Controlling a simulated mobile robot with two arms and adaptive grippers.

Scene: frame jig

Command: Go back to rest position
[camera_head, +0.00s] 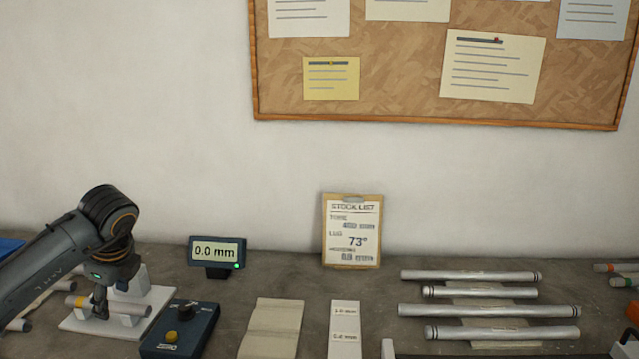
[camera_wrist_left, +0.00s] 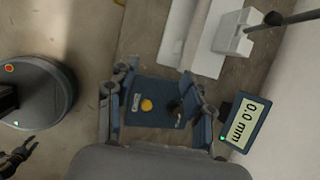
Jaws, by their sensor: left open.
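My left gripper (camera_head: 101,310) hangs down at the left of the bench, beside a grey tube with a yellow band (camera_head: 85,302) on a white fixture (camera_head: 128,292). Its jaws are open, and nothing shows between the fingertips. In the left wrist view, the open fingers (camera_wrist_left: 165,95) frame a dark blue box with a yellow button (camera_wrist_left: 150,118), which lies beyond them. The fixture (camera_wrist_left: 233,38) shows at the upper right there, apart from the fingers. A dark claw-like shape at the lower left of that view may be my right gripper (camera_wrist_left: 17,157); its jaws are unclear.
The blue box (camera_head: 178,330) and a display reading 0.0 mm (camera_head: 216,252) stand right of the arm. A stock list clipboard (camera_head: 352,232) leans at the wall.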

